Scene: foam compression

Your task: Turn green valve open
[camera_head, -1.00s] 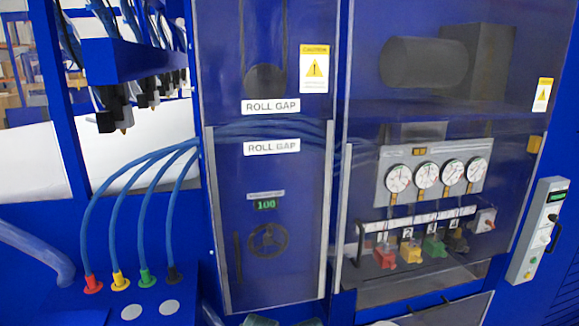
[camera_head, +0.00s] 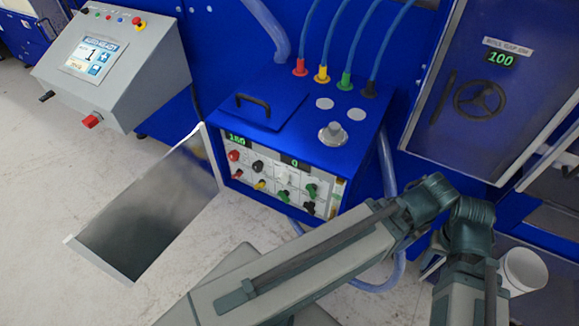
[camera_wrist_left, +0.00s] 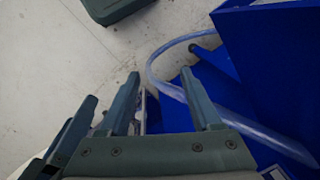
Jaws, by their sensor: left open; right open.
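A small green valve knob (camera_head: 283,197) sits in the lower row on the front panel of a blue box, between yellow and black knobs. Another green knob (camera_head: 311,190) is above and right of it. My left gripper (camera_wrist_left: 160,85) is open and empty in the left wrist view, over floor and blue parts. No green knob shows in that view.
Red, yellow, green and black hose ends stand on the box top (camera_head: 285,115). An open metal panel (camera_head: 150,205) is left of it. A grey console (camera_head: 105,60) stands further left. A clear hose (camera_wrist_left: 165,85) curves near the left gripper. A white cup (camera_head: 524,270) is at right.

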